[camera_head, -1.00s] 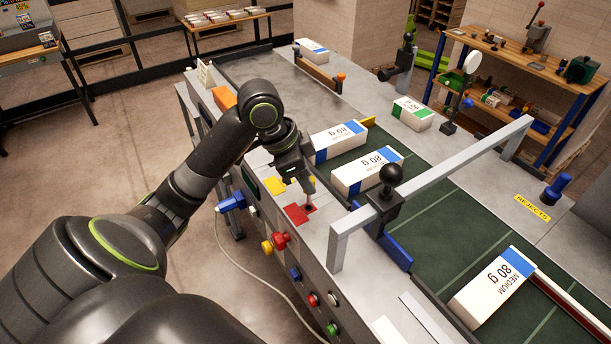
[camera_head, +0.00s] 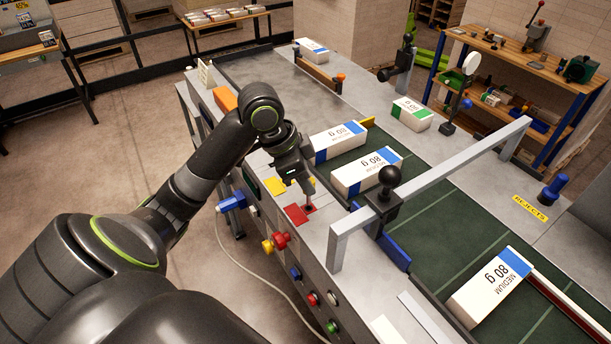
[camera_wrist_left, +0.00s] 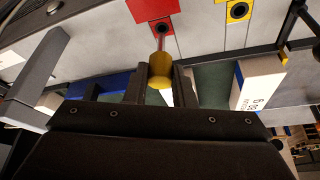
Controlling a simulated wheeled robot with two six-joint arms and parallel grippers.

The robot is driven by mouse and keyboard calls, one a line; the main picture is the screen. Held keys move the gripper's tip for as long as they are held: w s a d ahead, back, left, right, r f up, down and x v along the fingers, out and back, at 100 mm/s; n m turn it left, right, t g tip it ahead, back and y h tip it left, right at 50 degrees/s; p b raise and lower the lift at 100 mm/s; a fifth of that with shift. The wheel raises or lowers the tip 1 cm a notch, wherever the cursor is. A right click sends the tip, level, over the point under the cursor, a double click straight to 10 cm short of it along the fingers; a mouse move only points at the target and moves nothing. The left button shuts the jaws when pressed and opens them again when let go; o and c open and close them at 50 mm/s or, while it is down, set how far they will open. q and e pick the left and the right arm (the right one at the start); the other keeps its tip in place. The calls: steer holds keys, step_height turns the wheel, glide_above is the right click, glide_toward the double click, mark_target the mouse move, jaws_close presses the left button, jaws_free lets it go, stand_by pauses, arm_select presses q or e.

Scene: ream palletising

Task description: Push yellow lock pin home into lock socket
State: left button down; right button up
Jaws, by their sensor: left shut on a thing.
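My left gripper (camera_head: 304,184) is shut on the yellow lock pin (camera_wrist_left: 160,76), which sits between its two fingers in the left wrist view. The pin's thin reddish shaft points away from the fingers. Its tip is at the dark round socket (camera_wrist_left: 162,27) in the red plate (camera_wrist_left: 146,8). The red plate also shows in the head view (camera_head: 295,214), under the gripper. How deep the tip sits in the socket I cannot tell. My right gripper is in neither current view.
A yellow plate (camera_head: 275,186) with its own dark hole lies beside the red plate. A grey gantry bar (camera_head: 450,178) spans the green conveyor (camera_head: 425,225), where white paper reams (camera_head: 366,172) lie. A red knob (camera_head: 281,240) juts from the console's front.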

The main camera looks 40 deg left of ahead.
stand_by(0.3)
arm_select(q)
steer(key=shift+r+p, duration=0.1)
steer(key=shift+p, duration=0.2)
steer(key=shift+f+b, duration=0.6)
steer(key=shift+f, duration=0.35)
stand_by(0.4)
steer(key=shift+f+b, duration=1.2)
steer(key=shift+f, duration=0.7)
steer(key=c, duration=1.1)
jaws_free()
steer(key=shift+c, duration=0.2)
steer(key=shift+r, duration=0.1)
steer(key=b+v, duration=0.1)
steer(key=v, duration=1.6)
